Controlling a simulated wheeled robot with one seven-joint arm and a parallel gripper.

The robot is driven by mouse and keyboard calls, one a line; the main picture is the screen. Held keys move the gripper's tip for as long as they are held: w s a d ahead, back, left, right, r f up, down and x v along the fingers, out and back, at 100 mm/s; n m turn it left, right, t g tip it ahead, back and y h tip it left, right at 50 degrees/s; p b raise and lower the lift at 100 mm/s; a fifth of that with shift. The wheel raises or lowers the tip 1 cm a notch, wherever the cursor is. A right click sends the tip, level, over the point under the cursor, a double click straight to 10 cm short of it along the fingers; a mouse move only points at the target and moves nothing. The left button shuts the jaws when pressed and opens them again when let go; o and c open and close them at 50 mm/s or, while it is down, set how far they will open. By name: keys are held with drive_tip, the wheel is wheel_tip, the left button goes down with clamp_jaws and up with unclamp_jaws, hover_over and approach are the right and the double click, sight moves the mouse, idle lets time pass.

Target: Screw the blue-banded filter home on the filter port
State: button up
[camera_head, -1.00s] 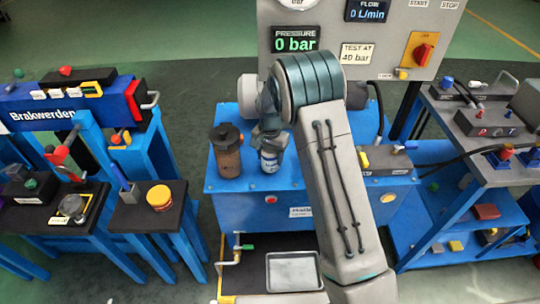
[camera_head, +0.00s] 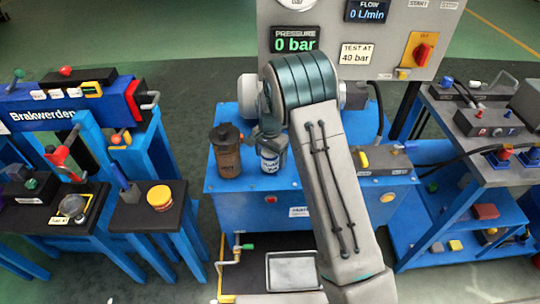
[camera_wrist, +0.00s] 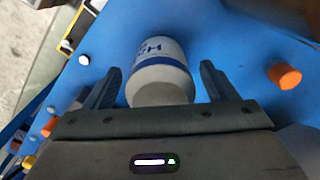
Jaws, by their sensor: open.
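The filter (camera_head: 270,161), a pale can with a blue band and lettering, stands on top of the blue tank beside the brown cylinder. In the wrist view the filter (camera_wrist: 158,65) lies between the two dark fingers of my gripper (camera_wrist: 159,70), its plain grey end towards me. The fingers are spread, with a gap visible on each side of the can. In the head view my gripper (camera_head: 268,136) is at the filter's top and hides part of it. The filter port cannot be made out; the filter's lower end hides what is under it.
The brown cylinder with a dark cap (camera_head: 227,158) stands close on the left of the filter. The blue tank (camera_head: 250,205) has a grey tray (camera_head: 292,272) in front. The gauge panel (camera_head: 385,30) rises behind. An orange knob (camera_wrist: 285,75) is right in the wrist view.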

drive_tip(key=shift+r+p, duration=1.5)
drive_tip(key=shift+r, duration=1)
wheel_tip(320, 180, up, 14)
drive_tip(key=s+d+r+n+p, duration=0.1)
drive_tip(key=s+d+r+n, duration=0.1)
drive_tip(key=s+d+r, duration=0.45)
drive_tip(key=s+d+r+n+t+p, duration=0.1)
drive_tip(key=s+d+n, duration=0.2)
drive_tip(key=s, duration=0.9)
drive_tip(key=s+d+r+n+t+p, duration=0.1)
drive_tip(key=s+d+r+n, duration=0.1)
drive_tip(key=s, duration=1)
drive_tip(key=shift+s+d+n+t, duration=0.4)
